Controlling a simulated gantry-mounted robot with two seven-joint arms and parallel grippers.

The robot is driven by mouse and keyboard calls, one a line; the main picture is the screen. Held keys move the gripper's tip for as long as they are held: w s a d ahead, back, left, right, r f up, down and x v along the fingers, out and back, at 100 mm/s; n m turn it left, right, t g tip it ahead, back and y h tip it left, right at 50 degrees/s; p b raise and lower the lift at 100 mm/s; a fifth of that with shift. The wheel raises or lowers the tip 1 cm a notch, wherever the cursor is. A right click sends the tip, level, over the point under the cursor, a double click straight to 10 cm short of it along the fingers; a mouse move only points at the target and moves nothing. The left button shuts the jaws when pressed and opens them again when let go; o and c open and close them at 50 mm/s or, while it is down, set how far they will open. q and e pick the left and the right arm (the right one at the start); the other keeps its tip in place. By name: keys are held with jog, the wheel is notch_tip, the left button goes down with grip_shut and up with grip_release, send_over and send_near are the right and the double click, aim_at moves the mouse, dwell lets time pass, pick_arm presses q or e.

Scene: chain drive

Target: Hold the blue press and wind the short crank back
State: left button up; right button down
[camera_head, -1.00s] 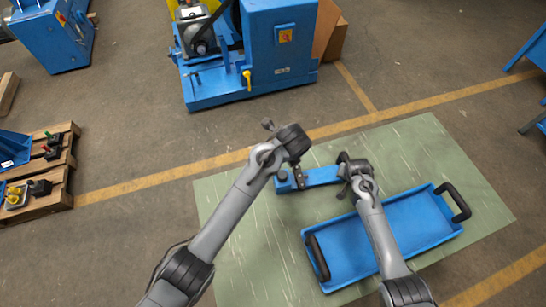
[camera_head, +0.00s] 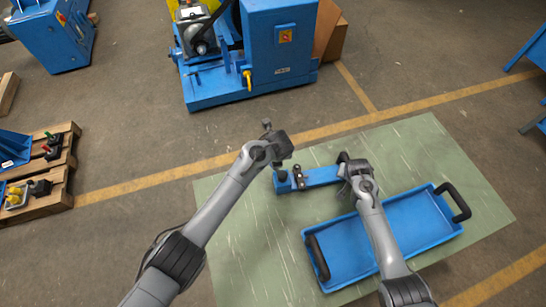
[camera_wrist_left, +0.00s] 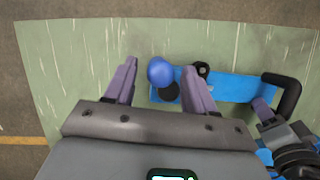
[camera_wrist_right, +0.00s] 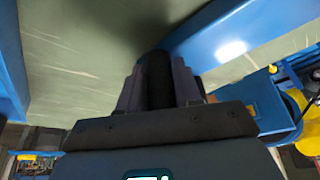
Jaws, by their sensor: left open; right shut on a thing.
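The blue press (camera_head: 321,176) is a flat blue bar lying on the green mat. A short dark crank (camera_head: 299,176) is near its left end, beside a round blue knob (camera_head: 282,187). My right gripper (camera_head: 347,168) is shut on the press's black handle at its right end; the right wrist view shows that black handle (camera_wrist_right: 157,80) between the fingers. My left gripper (camera_head: 281,162) is open above the left end. In the left wrist view its fingers stand on either side of the blue knob (camera_wrist_left: 160,70), and the crank (camera_wrist_left: 202,69) shows just beyond the right finger.
A blue tray (camera_head: 440,236) with black handles lies on the green mat (camera_head: 255,262), in front of the press. A large blue machine (camera_head: 283,50) stands behind. A wooden pallet (camera_head: 60,187) with small fittings is at the left. The mat's left part is clear.

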pick_arm(q)
jog(key=shift+x, duration=1.75)
pick_arm(e)
jog(key=shift+r, duration=0.1)
pick_arm(q)
jog(key=c, duration=1)
jog(key=shift+s+a+n, duration=0.1)
jog(key=shift+n, duration=0.3)
pick_arm(e)
jog(key=shift+w, duration=0.1)
pick_arm(q)
jog(key=shift+s+a+n+y, duration=0.25)
jog(key=shift+n+y, duration=0.1)
jog(key=shift+n, duration=0.3)
jog(key=shift+s+a+n+y, duration=0.25)
jog(key=shift+n+y, duration=0.1)
jog(key=shift+n, duration=0.3)
jog(key=shift+s+a+n+g+y, duration=0.2)
jog(key=shift+s+n+y, duration=0.1)
jog(key=shift+n, duration=0.5)
jog(key=shift+s+a+n+g+y, duration=0.2)
jog(key=shift+s+n, duration=0.1)
jog(key=shift+n, duration=0.5)
pick_arm(e)
jog(key=shift+d, duration=0.1)
